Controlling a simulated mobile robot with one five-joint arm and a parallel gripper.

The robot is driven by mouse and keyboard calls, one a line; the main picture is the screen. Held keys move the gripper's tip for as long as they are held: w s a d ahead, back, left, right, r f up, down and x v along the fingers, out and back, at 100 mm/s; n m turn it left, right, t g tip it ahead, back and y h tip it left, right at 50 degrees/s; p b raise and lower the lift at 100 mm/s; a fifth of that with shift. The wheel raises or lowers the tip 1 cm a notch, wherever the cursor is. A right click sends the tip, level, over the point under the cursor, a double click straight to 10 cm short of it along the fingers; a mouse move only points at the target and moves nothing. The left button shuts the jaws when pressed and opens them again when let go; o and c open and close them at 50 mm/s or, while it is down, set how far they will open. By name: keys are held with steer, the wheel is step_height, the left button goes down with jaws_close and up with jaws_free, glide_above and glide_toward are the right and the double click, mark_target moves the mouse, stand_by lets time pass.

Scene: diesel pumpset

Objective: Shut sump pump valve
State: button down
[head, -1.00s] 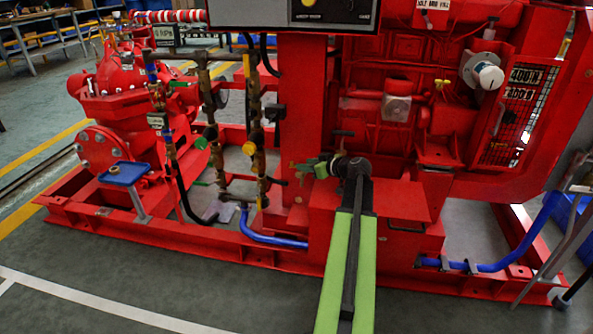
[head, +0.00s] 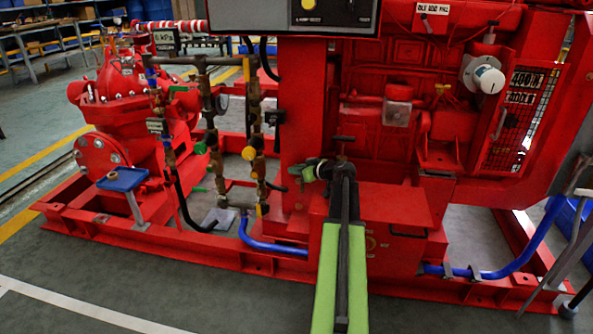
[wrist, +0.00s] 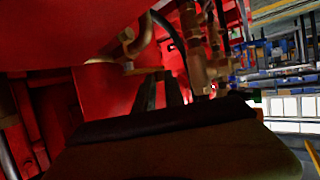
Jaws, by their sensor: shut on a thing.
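My gripper (head: 306,171) is at the side of the red engine's lower box, pointing left in the head view. In the wrist view its two dark fingers (wrist: 160,92) reach forward, their tips at a brownish crosswise piece (wrist: 148,71). I take this piece to be the sump pump valve's handle, and the gripper is shut on it. Its turned position is hard to make out in the dark. A dark T-shaped handle (head: 343,138) stands upright just above my wrist in the head view.
Brass pipes with valves (head: 257,155) stand left of my gripper. A blue hose (head: 268,243) runs low along the red base frame. A blue tray on a post (head: 121,179) is further left. The grey floor in front is clear.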

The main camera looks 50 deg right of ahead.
steer(key=shift+w+d+m+h, duration=0.15)
steer(key=shift+w+m+h, duration=0.15)
steer(key=shift+m+h, duration=0.75)
steer(key=c, duration=1.4)
jaws_free()
